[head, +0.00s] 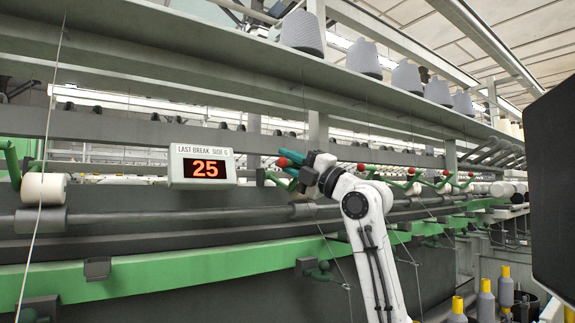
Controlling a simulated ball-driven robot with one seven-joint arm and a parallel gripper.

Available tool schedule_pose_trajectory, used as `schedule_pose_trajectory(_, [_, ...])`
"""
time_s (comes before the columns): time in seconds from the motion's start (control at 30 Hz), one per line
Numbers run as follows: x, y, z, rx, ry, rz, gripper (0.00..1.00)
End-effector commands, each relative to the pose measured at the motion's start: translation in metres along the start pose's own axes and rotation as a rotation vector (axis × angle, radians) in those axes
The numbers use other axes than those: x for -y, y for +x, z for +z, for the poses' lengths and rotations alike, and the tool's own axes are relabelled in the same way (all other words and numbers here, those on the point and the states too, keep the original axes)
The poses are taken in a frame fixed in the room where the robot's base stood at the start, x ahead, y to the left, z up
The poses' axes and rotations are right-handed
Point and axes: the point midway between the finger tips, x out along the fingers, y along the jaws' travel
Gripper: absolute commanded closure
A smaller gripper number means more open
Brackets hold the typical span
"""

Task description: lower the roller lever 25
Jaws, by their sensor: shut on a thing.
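A green roller lever (279,181) with a red ball knob (283,162) stands just right of the display. My gripper (287,160), with teal fingers, is at this knob and shut on it. The knob is raised at the upper end of the lever. The dark gripper body and my white arm hide part of the lever's right side. The display (202,167) on the frame reads 25 in red digits. I see no number on the lever itself.
More green levers with red knobs (361,167) run along the frame to the right. A white bobbin (45,188) sits at the left. Grey cones (302,33) stand on the upper shelf. A green rail (150,262) crosses below. Thin yarns hang in front. A dark panel (552,180) fills the right edge.

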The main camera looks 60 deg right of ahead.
Motion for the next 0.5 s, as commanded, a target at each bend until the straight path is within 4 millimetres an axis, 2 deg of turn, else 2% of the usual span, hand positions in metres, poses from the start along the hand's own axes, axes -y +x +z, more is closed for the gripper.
schedule_pose_trajectory(0.47, [0.0013, -0.0022, -0.0006, 0.000, 0.000, 0.000, 1.00])
schedule_pose_trajectory(0.5, [0.0014, -0.0022, -0.0006, 0.000, 0.000, 0.000, 0.79])
